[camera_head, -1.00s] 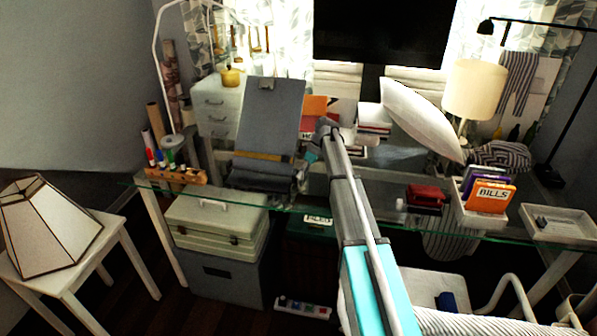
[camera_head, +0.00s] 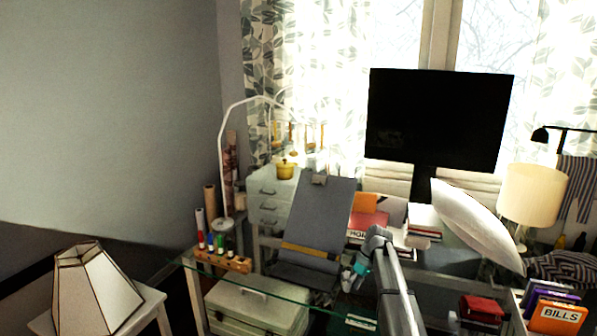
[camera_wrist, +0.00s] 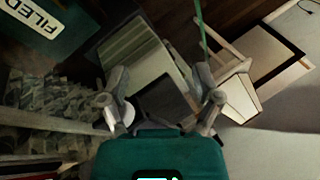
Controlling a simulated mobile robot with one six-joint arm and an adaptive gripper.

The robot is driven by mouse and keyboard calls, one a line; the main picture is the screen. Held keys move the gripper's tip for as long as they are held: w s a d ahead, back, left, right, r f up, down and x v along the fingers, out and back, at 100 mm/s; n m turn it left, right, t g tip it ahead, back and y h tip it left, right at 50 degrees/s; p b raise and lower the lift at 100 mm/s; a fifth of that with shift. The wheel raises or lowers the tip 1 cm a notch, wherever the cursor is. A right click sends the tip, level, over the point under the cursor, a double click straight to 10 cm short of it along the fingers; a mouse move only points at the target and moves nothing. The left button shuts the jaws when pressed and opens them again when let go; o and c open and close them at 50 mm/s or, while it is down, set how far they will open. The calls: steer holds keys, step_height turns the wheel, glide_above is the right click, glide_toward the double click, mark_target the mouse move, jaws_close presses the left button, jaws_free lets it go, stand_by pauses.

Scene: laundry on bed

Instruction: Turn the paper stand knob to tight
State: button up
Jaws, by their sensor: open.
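The paper stand (camera_head: 316,225) is a dark grey sloping board with a clip at its top and a yellowish strip across its lower part. It stands on the glass desk in the head view. My gripper (camera_head: 352,280) is at the stand's lower right side, close to its edge. In the wrist view my gripper (camera_wrist: 163,100) has its two fingers spread apart. A dark flat piece shows between and beyond them, perhaps part of the stand. I cannot make out the knob or its setting, and I cannot tell whether the gripper touches the stand.
A rack of markers (camera_head: 222,260) stands left of the paper stand on the glass desk (camera_head: 270,291). Books (camera_head: 368,222), a monitor (camera_head: 435,120) and a white pillow (camera_head: 475,225) are to the right. A lampshade (camera_head: 92,292) is at lower left. A green box (camera_wrist: 45,30) shows in the wrist view.

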steer(key=s+r+m+t+h+p, duration=0.1)
steer(key=s+r+m+h+p, duration=0.1)
steer(key=s, duration=1.1)
steer(key=s+r+m+t+h+p, duration=0.1)
steer(key=s+r+m+h+p, duration=0.2)
steer(key=s, duration=1)
steer(key=shift+a+r+m+p, duration=0.45)
steer(key=shift+m+p, duration=0.65)
steer(key=shift+m, duration=0.8)
